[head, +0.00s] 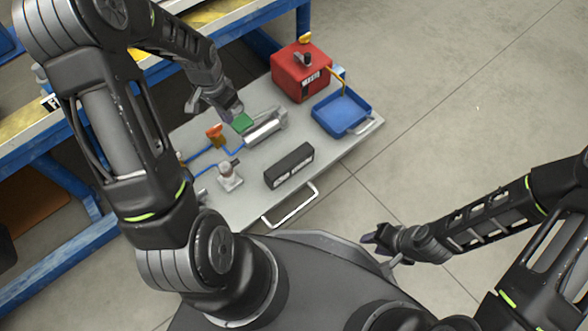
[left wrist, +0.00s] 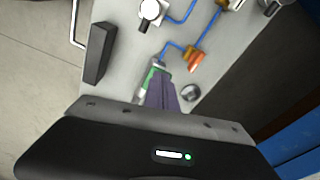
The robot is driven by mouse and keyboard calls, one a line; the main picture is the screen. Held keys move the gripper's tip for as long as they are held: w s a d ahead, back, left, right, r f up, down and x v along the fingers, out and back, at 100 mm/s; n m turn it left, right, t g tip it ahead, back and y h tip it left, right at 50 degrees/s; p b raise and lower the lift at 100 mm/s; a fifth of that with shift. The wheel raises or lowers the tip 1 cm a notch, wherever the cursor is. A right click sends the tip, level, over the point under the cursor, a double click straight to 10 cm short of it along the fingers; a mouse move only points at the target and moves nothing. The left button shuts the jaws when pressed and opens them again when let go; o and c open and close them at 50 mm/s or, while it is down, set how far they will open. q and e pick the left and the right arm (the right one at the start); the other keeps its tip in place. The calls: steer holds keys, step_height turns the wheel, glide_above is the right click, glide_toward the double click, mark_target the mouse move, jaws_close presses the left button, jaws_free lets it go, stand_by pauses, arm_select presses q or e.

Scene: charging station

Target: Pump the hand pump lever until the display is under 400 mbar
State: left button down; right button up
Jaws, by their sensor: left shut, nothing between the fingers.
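The hand pump (head: 264,128) is a silver cylinder lying on the grey cart top, with a green part (head: 242,122), probably its lever, at its left end. My left gripper (head: 234,112) is shut, with its fingertips right at the green part; I cannot tell whether they touch. In the left wrist view the purple fingers (left wrist: 161,92) are together beside the green part (left wrist: 150,78), and the pump is mostly hidden. A black box (head: 289,166) with pale panels, perhaps the display, stands on the cart; no reading is legible. My right gripper (head: 376,239) hangs away from the cart over the floor.
An orange valve (head: 214,132), blue hoses and a small white-and-grey fitting (head: 229,175) lie left of the pump. A blue-framed bench (head: 237,25) borders the cart behind.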

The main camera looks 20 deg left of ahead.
mark_target(240, 123)
arm_select(q)
steer(key=shift+w, duration=0.1)
steer(key=w+b, duration=0.1)
steer(key=b, duration=0.1)
steer(key=w+r+b, duration=0.1)
steer(key=shift+w+d+r+b, duration=0.2)
steer(key=shift+d+b, duration=0.1)
steer(key=shift+b, duration=0.05)
steer(key=shift+w+r, duration=0.2)
steer(key=shift+r, duration=0.3)
steer(key=shift+f, duration=0.1)
steer(key=f+b, duration=0.6)
steer(key=f, duration=0.1)
steer(key=shift+w+d+b, duration=0.1)
steer(key=shift+w+b, duration=0.2)
steer(key=shift+b, duration=0.05)
steer(key=shift+r, duration=0.1)
